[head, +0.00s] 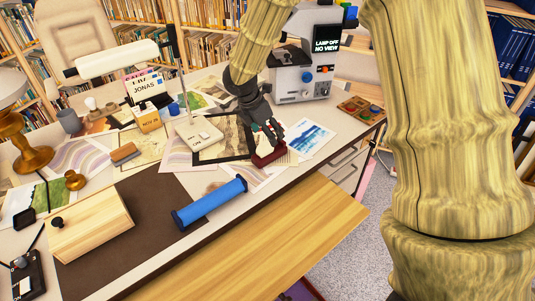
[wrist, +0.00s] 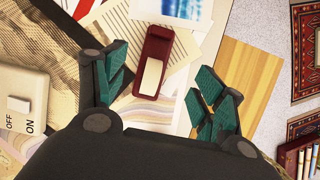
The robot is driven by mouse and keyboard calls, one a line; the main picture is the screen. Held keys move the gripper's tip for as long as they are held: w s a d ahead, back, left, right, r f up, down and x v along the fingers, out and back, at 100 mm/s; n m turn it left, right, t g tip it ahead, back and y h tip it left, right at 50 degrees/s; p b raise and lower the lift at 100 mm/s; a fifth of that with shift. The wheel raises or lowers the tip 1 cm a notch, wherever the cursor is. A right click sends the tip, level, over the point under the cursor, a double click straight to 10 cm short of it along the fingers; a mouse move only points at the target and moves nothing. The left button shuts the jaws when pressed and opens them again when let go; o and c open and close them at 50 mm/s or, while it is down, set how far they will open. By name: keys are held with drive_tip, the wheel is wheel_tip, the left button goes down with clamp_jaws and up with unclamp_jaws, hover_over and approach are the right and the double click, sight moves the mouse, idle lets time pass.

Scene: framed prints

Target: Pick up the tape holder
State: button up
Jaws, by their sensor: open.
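The tape holder looks like a small dark red block with a cream-coloured part on it. In the head view the tape holder (head: 268,155) lies on the desk among the prints, close under my gripper (head: 272,134), which partly covers it. In the wrist view the tape holder (wrist: 153,62) lies upright in the picture, ahead of and between the spread fingers of my gripper (wrist: 160,95). The fingers have green pads, stand wide apart and hold nothing. I cannot tell how high they are above the desk.
A blue roller (head: 210,203) lies near the desk's front edge, left of the tape holder. A white device with a post (head: 198,134) stands to the left, and a microscope-like machine (head: 305,75) stands behind. Prints lie flat around, including a blue watercolour (head: 308,138).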

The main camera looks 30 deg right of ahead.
sight(272, 148)
drive_tip(key=x, duration=0.5)
drive_tip(key=shift+a, duration=0.1)
drive_tip(key=f, duration=0.4)
drive_tip(key=shift+w+d+f, duration=0.2)
drive_tip(key=shift+w+d, duration=0.1)
drive_tip(key=shift+w, duration=0.05)
drive_tip(key=shift+d+f, duration=0.2)
drive_tip(key=shift+f, duration=0.25)
drive_tip(key=shift+c, duration=0.4)
drive_tip(key=shift+w, duration=0.1)
drive_tip(key=c, duration=1.4)
